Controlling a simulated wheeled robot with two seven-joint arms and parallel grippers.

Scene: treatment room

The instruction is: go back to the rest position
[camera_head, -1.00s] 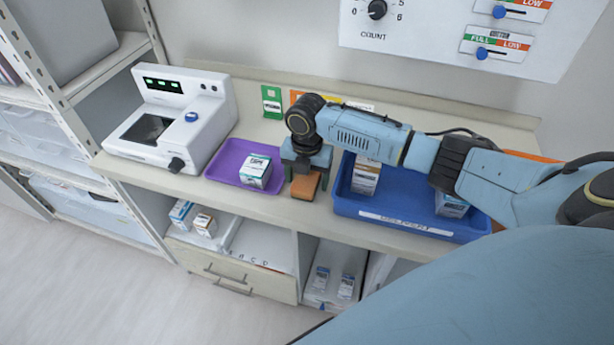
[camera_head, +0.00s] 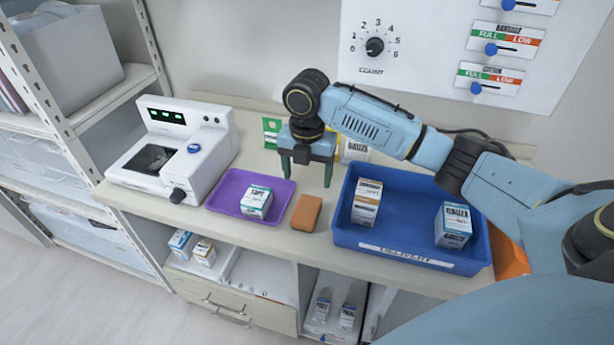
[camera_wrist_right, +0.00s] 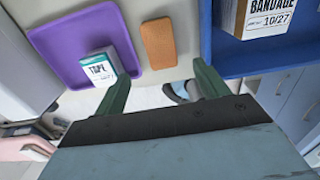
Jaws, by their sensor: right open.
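My right gripper (camera_head: 306,178) hangs open and empty above the counter, its two green fingers apart. It is behind and above a brown block (camera_head: 306,213), between the purple tray and the blue bin. In the right wrist view, the open fingers (camera_wrist_right: 160,85) show with nothing between them, and the brown block (camera_wrist_right: 158,43) lies beyond them on the counter. My left gripper is not in view.
A purple tray (camera_head: 222,196) holds a tape box (camera_head: 256,203). A blue bin (camera_head: 400,243) holds a box (camera_head: 366,201) and a gauze box (camera_head: 453,226). A white device (camera_head: 212,150) stands left. A wall panel (camera_head: 430,45) hangs behind.

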